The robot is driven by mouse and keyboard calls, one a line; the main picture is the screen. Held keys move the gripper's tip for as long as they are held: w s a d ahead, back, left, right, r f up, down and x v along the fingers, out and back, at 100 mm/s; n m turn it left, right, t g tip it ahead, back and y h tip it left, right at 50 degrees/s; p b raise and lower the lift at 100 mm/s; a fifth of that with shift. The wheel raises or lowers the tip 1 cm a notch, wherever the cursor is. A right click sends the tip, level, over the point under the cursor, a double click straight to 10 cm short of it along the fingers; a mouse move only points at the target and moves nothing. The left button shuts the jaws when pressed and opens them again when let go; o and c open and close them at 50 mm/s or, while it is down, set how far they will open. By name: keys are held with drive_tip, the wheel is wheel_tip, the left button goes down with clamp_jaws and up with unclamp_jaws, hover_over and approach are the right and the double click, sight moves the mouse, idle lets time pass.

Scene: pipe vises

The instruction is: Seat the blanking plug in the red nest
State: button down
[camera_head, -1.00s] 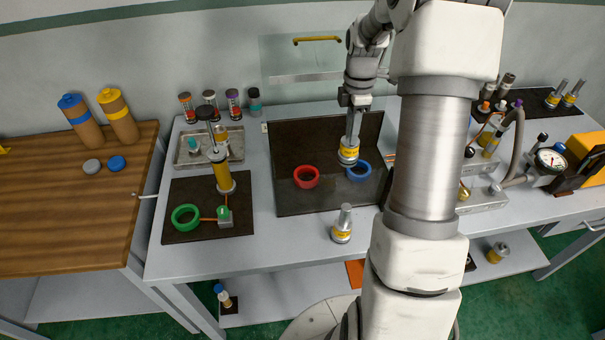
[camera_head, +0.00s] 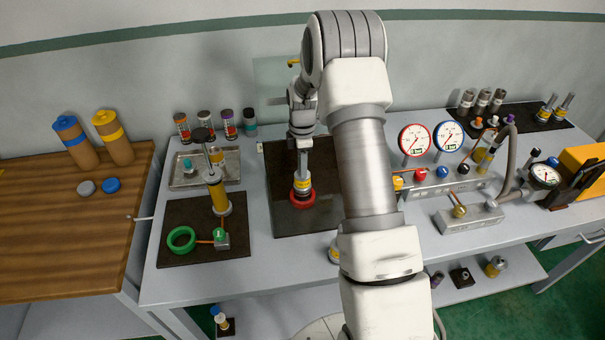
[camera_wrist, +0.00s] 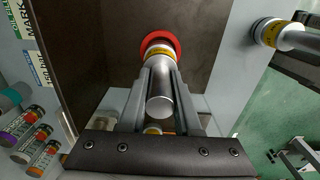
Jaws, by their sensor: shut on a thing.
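My gripper (camera_wrist: 160,76) is shut on the grey handle of a blanking plug (camera_head: 302,183) with a yellow band. The plug is upright, with its lower end at the red nest (camera_head: 302,202), a ring on the dark mat. In the wrist view the plug (camera_wrist: 160,103) points into the red ring (camera_wrist: 148,38), whose rim shows around its far side. I cannot tell whether the plug is inside the ring or just above it. The blue nest is hidden behind my arm.
A second yellow-banded plug (camera_head: 334,252) stands on the bench near the front, partly hidden by my arm; it also shows in the wrist view (camera_wrist: 268,33). A green ring (camera_head: 181,240) and a yellow cylinder (camera_head: 219,197) are at the left. Gauges (camera_head: 414,140) stand at the right.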

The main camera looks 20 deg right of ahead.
wheel_tip(320, 180, down, 3)
drive_tip(key=shift+f+p, duration=0.15)
drive_tip(key=shift+p, duration=0.3)
drive_tip(key=shift+f, duration=0.2)
drive_tip(key=shift+f, duration=0.1)
drive_tip(key=shift+f+b, duration=0.15)
drive_tip(key=shift+b, duration=0.15)
drive_tip(key=c, duration=0.6)
unclamp_jaws()
